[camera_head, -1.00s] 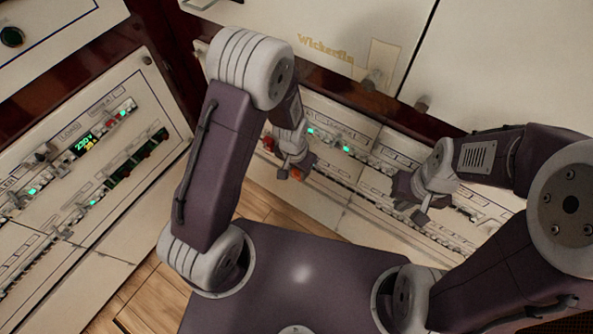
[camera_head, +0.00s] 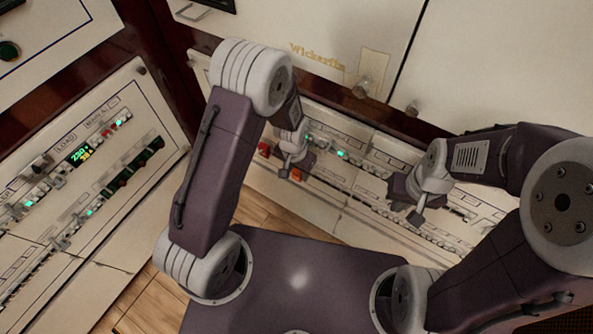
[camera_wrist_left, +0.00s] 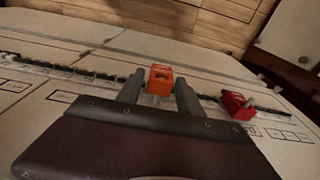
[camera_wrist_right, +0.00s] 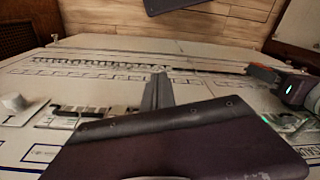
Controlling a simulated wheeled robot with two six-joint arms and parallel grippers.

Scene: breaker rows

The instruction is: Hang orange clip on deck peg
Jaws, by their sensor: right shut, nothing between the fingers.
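The orange clip (camera_wrist_left: 159,80) sits between the fingertips of my left gripper (camera_wrist_left: 160,88), which looks shut on it. In the head view the orange clip (camera_head: 296,174) shows at the tip of my left gripper (camera_head: 289,167), in front of the lower breaker panel. My right gripper (camera_head: 416,214) is shut and empty over the same panel, farther right; its closed fingers (camera_wrist_right: 158,92) show in the right wrist view. I cannot pick out the deck peg for sure.
A red block (camera_wrist_left: 237,105) with a grey stub is right of the clip in the left wrist view. The lower breaker panel (camera_head: 365,235) carries breaker rows and green lights. Another breaker panel (camera_head: 105,255) stands at left. Wooden floor (camera_head: 262,216) shows between them.

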